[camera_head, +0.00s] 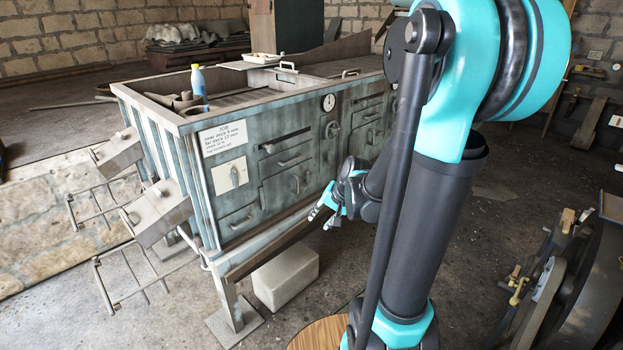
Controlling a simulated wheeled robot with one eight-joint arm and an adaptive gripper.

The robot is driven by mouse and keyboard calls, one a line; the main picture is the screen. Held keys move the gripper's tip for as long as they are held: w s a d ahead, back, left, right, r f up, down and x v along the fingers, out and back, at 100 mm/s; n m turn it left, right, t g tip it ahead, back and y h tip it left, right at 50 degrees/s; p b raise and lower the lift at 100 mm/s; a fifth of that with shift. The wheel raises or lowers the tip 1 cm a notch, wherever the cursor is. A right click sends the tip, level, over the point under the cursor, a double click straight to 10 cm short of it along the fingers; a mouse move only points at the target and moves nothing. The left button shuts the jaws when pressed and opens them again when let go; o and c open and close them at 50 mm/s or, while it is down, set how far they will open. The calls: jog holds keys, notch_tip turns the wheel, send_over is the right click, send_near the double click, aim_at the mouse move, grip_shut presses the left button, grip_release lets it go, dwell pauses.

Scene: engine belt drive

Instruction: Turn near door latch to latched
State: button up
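The grey-green metal cabinet (215,212) stands on legs, its front facing right. My gripper (325,213) is in front of the cabinet's lower front, apart from the handles in the picture. Its teal fingers point down-left and look spread, with nothing visible between them. My arm hides the cabinet's far end.
A sign (222,138) is on the cabinet, and a blue bottle (198,82) and a white tray (262,58) are on top. Metal frames jut out at left. A pale block (285,278) lies below. Dark wheel-like machinery (580,290) stands at right. The floor between is mostly clear.

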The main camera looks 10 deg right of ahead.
jog(key=w+d+f+m+t+y, duration=0.25)
jog(key=w+m, duration=0.35)
jog(key=w, duration=0.7)
jog(key=w+d+f+m+t+y, duration=0.1)
jog(key=w+m+y, duration=0.3)
jog(key=w, duration=0.9)
jog(key=m+t, duration=0.6)
jog(key=m, duration=0.7)
send_near(308, 178)
jog(key=x, duration=0.8)
jog(key=shift+w+d+r+y, duration=0.25)
jog(key=shift+w+r+y, duration=0.2)
jog(key=shift+w, duration=0.05)
grip_shut()
